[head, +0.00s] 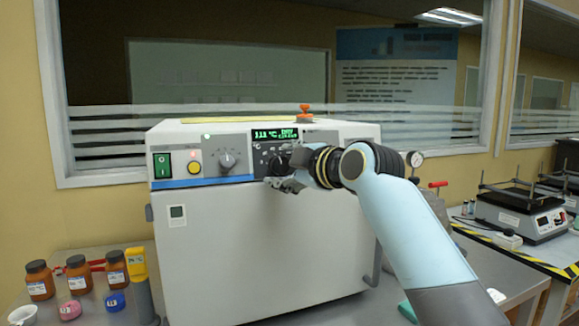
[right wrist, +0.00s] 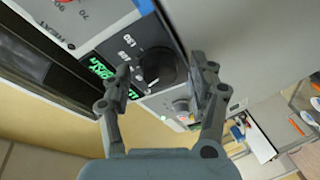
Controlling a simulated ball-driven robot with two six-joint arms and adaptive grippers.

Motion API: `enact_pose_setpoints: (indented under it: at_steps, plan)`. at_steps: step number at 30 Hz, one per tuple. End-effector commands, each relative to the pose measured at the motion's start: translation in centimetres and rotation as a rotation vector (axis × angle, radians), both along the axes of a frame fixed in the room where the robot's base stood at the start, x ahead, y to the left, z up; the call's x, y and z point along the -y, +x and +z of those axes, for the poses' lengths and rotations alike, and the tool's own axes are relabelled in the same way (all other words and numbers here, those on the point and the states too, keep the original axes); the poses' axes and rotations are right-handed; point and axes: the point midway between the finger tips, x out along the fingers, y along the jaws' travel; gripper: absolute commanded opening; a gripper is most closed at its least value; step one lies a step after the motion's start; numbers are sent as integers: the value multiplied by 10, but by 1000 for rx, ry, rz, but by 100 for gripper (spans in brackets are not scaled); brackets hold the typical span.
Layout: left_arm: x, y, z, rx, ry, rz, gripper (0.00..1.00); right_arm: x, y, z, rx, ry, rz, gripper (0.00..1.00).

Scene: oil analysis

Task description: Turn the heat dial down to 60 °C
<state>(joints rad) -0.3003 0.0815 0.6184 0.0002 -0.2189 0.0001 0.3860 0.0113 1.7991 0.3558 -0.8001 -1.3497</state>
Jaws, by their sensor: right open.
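The heat dial, a black round knob (right wrist: 158,68), is on the front panel of the white heating unit (head: 260,250). In the head view the dial is partly hidden behind my right gripper (head: 280,178). In the right wrist view my right gripper (right wrist: 164,68) is open, with one finger on each side of the dial. I cannot tell if the fingers touch it. The green display (head: 274,134) above the dial seems to read 111 °C. The dial's pointer setting is too small to read. My left gripper is not in view.
A grey knob (head: 227,160), a yellow button (head: 195,167) and a green switch (head: 162,165) are left of the dial. Brown bottles (head: 79,275) and a yellow handheld device (head: 137,265) stand at the left. A hotplate device (head: 518,215) is at the right.

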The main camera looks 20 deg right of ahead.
Motion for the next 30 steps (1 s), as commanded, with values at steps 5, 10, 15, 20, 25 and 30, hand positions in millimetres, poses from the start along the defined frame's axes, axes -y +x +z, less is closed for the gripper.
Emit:
enact_pose_setpoints:
  at_steps: [5,10,15,20,25,30]
  plan:
    - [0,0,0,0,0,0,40,6,-18,2,0,-3,0,59]
    - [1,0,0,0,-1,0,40,15,-55,8,1,-4,0,59]
    - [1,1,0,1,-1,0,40,23,-89,14,0,-4,0,59]
    - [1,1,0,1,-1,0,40,28,-108,16,-1,-4,-1,59]
    - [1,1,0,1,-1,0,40,29,-114,18,-1,-1,1,59]
    - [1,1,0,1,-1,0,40,29,-114,18,-1,0,0,59]
